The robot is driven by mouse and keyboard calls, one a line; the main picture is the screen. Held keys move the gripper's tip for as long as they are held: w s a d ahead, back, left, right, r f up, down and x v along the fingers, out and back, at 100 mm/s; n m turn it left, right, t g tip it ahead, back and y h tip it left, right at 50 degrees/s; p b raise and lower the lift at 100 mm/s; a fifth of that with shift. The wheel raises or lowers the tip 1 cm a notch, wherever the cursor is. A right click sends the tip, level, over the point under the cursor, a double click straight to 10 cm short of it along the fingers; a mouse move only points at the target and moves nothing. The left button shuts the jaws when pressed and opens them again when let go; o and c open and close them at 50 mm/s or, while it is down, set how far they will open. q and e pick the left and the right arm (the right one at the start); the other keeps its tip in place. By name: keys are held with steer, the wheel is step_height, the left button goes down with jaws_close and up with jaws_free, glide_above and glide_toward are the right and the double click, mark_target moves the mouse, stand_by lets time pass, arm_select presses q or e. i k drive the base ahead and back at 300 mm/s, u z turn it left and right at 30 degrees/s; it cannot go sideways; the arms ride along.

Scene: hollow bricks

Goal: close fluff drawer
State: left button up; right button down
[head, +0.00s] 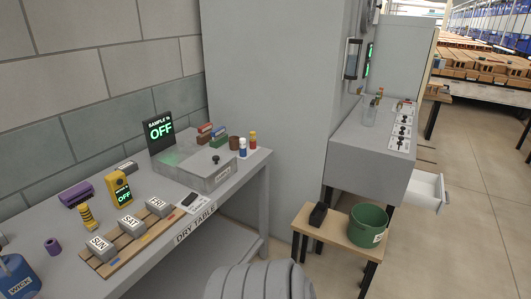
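An open white drawer (428,191) sticks out to the right from under the grey machine body (370,160) at the right of the head view. Its front panel (441,194) stands clear of the machine, with a small dark mark or handle on it. I cannot read a label that names it as the fluff drawer. Neither of my grippers is in view.
A wooden stool (325,231) with a green bucket (367,225) and a black object (318,214) stands in front of the machine. The dry table (195,222) with blocks and devices fills the left. Open floor (475,245) lies right of the drawer.

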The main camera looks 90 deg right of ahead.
mark_target(426, 190)
steer(key=k, duration=2.3)
steer(key=z, duration=2.8)
steer(key=k, duration=0.65)
steer(key=z, duration=0.1)
steer(key=i, duration=0.65)
steer(key=z, duration=0.95)
steer(key=i, duration=1.95)
steer(key=u, duration=0.9)
